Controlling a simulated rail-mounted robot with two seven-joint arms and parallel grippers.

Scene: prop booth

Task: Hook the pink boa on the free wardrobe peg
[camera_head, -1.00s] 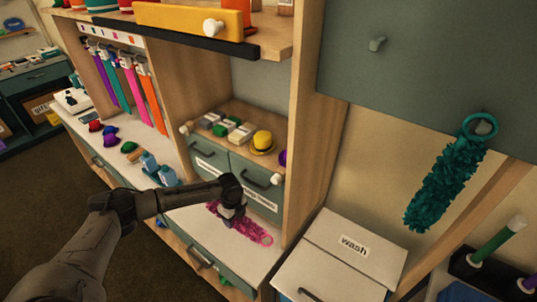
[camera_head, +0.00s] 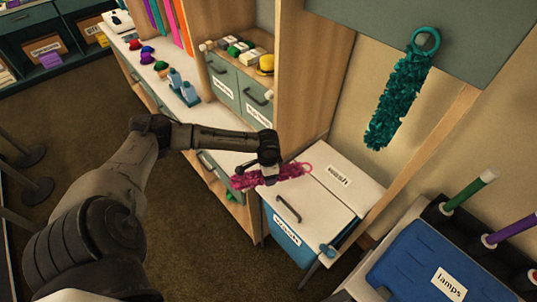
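The pink boa (camera_head: 243,181) is a fluffy strip with a pink ring (camera_head: 306,167) at its right end. My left gripper (camera_head: 269,176) is shut around its middle and holds it roughly level, in front of the counter edge and the wash bin. A teal boa (camera_head: 400,100) hangs by its ring (camera_head: 426,41) from the grey-green wardrobe panel (camera_head: 470,40) at the upper right. The free peg is out of view above the frame. My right gripper is not in view.
The white-lidded wash bin (camera_head: 352,193) stands just right of the boa. A blue lamps box (camera_head: 415,270) and upright coloured tubes (camera_head: 470,190) are at lower right. A wooden upright (camera_head: 306,80) separates the shelves from the wardrobe bay.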

